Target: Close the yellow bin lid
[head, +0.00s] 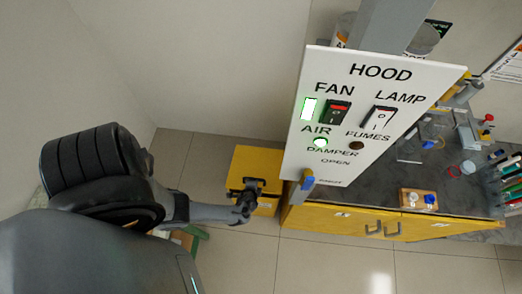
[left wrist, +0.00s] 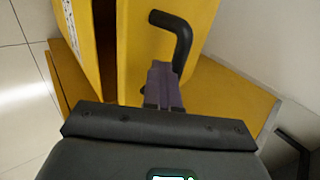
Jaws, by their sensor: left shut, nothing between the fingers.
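The yellow bin (head: 250,162) stands on the floor left of the wooden cabinet. My left gripper (head: 245,208) is in front of it, shut and empty, and covers part of it. In the left wrist view the gripper fingers (left wrist: 160,85) are together just below a bent black handle (left wrist: 176,28) on a yellow panel (left wrist: 140,25). I cannot tell whether they touch it. A dark gap (left wrist: 106,45) shows between this panel and another yellow panel with a white label at the left. How far the lid is open is not clear. My right gripper is not in view.
A white hood panel (head: 370,105) with switches hangs right of the bin. Behind it is a dark worktop (head: 460,185) with bottles and small parts, above the wooden cabinet (head: 345,222). A wall is close behind the bin. Tiled floor (head: 330,265) is clear in front.

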